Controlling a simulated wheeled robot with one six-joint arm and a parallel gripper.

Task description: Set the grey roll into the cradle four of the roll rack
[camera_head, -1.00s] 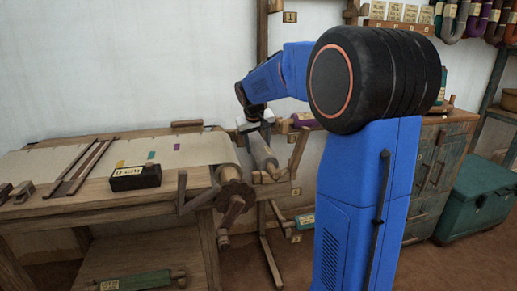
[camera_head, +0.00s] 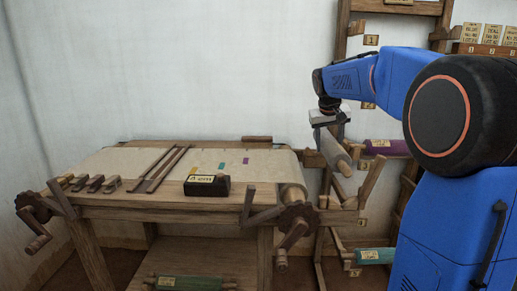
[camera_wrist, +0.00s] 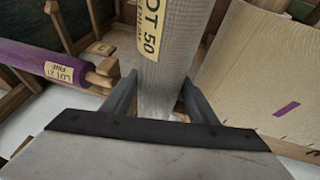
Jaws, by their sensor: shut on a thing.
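My gripper (camera_head: 328,118) is shut on the grey roll (camera_head: 336,152), holding it tilted near the loom's right end in the head view. In the wrist view, the fingers of my gripper (camera_wrist: 155,100) clasp the grey roll (camera_wrist: 165,75), which has a pale label ending in "OT 50". The wooden roll rack (camera_head: 343,42) stands against the wall behind, with small number tags; the top one reads 1. A low tag (camera_head: 362,222) seems to read 4. The cradle beside it is partly hidden by wooden arms, and I cannot tell whether the roll touches anything.
A purple roll (camera_head: 388,147) and a green roll (camera_head: 376,256) lie in the rack. The loom (camera_head: 150,213) stands left, with a black box (camera_head: 207,187), sticks and a crank wheel on its right end. Another green roll (camera_head: 185,283) lies below it.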

